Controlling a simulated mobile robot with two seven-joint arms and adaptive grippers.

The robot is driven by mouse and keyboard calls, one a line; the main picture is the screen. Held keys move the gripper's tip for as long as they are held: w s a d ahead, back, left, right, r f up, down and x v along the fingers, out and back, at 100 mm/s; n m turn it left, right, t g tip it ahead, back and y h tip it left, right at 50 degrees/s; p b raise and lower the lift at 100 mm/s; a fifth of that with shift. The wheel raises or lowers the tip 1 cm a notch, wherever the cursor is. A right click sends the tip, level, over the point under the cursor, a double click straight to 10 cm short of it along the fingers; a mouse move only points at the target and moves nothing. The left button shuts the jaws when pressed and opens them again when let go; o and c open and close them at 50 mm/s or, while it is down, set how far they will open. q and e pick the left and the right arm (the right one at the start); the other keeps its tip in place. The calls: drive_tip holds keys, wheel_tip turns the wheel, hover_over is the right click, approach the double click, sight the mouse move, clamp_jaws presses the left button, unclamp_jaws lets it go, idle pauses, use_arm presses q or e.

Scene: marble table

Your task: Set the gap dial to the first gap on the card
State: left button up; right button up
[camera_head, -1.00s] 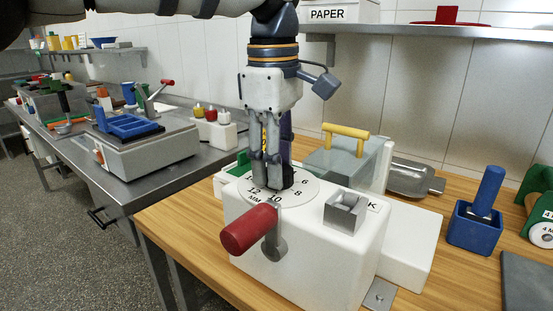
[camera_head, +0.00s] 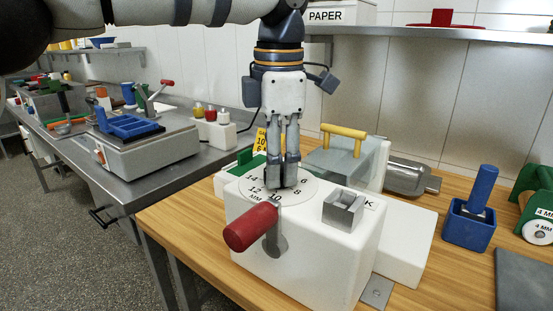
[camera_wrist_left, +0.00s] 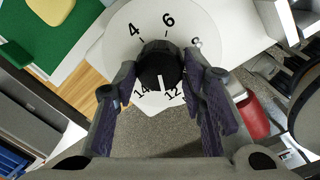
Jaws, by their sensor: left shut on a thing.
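The gap dial (camera_head: 311,189) is a white disc numbered in MM on top of a white machine. Its black knob (camera_wrist_left: 158,62) is between the fingers of my left gripper (camera_head: 283,183). My left gripper is shut on the knob, pointing straight down; it also shows in the left wrist view (camera_wrist_left: 162,75). A white mark on the knob points between 14 and 12 in that view. The 10 is hidden there by a finger. A yellow card (camera_head: 262,140) stands behind the gripper, partly hidden; a 10 shows above a 6. My right gripper is not in view.
A red crank handle (camera_head: 250,227) sticks out of the machine's front. A yellow-handled block (camera_head: 345,140) is behind. A blue holder (camera_head: 470,215) stands at the right.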

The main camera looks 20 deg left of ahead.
use_arm(q)
drive_tip(key=n, duration=0.5)
drive_tip(key=shift+d+f, duration=0.1)
drive_tip(key=shift+f, duration=0.1)
drive_tip(key=n, duration=0.6)
drive_tip(key=shift+g, duration=0.3)
drive_tip(key=shift+n, duration=0.3)
drive_tip(key=o, duration=1.2)
drive_tip(key=shift+c, duration=0.2)
drive_tip(key=shift+r, duration=0.1)
